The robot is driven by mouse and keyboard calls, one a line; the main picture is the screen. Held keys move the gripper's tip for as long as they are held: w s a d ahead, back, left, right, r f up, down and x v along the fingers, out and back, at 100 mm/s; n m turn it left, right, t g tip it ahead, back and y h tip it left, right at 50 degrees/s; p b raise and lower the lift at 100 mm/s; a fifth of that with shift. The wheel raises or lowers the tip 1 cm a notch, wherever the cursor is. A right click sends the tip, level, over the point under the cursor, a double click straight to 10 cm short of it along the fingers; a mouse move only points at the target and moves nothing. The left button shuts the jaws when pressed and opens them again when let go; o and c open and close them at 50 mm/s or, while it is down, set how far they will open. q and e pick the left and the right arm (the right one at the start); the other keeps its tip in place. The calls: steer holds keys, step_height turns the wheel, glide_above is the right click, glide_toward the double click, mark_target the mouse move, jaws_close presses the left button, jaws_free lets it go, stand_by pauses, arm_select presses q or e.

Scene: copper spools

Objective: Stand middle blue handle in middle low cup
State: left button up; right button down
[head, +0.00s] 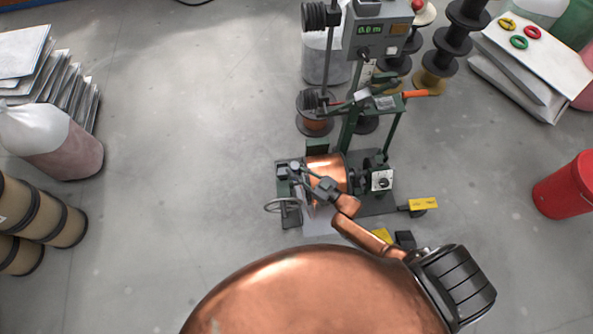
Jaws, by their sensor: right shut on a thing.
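My right gripper (305,180) is dark and small in the head view, at the end of a copper-coloured arm from the lower right. It is over the left part of the green winding machine, in front of a copper spool (326,168). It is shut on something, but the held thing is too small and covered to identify. I cannot make out any blue handle or low cup. My left gripper is not in view.
The machine's display box (378,32) stands at the back. A yellow pedal (423,204) is at its right. Grey floor (180,150) is clear between the drums and machine.

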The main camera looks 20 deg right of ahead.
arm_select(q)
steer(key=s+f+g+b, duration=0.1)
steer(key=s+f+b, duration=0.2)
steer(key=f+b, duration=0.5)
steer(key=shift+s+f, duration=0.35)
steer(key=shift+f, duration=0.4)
arm_select(e)
steer(key=w+a+f, duration=0.1)
steer(key=w+f, duration=0.5)
steer(key=w, duration=0.4)
steer(key=shift+w+a+f, duration=0.15)
steer(key=shift+w+a, duration=0.05)
steer(key=shift+a, duration=0.15)
arm_select(q)
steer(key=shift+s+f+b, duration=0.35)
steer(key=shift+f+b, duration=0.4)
steer(key=shift+b, duration=0.15)
arm_select(e)
steer(key=shift+f, duration=1.05)
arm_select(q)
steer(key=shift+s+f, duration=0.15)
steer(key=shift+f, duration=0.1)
arm_select(e)
steer(key=shift+f, duration=0.3)
